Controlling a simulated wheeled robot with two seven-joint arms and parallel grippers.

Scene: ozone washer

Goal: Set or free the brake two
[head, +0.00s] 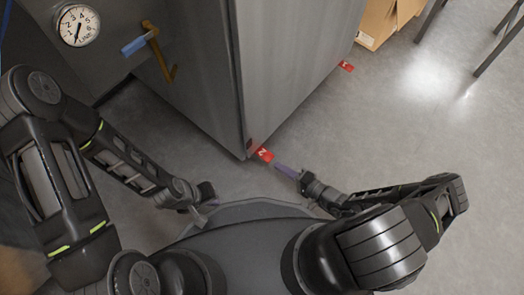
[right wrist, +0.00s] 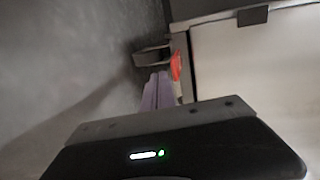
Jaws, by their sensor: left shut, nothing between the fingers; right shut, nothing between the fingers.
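The red brake pedal marked 2 (head: 264,154) sticks out low at the near bottom corner of the grey washer cabinet, close to the floor. In the right wrist view it shows as a small red piece (right wrist: 176,65) beside the cabinet. My right gripper (head: 280,167) is shut and empty, its purple fingers pointing at the pedal with the tips very close to it; whether they touch I cannot tell. The fingers also show in the right wrist view (right wrist: 158,80). My left gripper (head: 203,207) is shut and empty, low in front of my body, left of the pedal.
The washer cabinet (head: 285,65) stands directly ahead. A second red pedal (head: 346,66) is at its far bottom corner. A dial (head: 77,25) and a brass handle with a blue grip (head: 153,45) are at upper left. A cardboard box (head: 383,20) stands behind.

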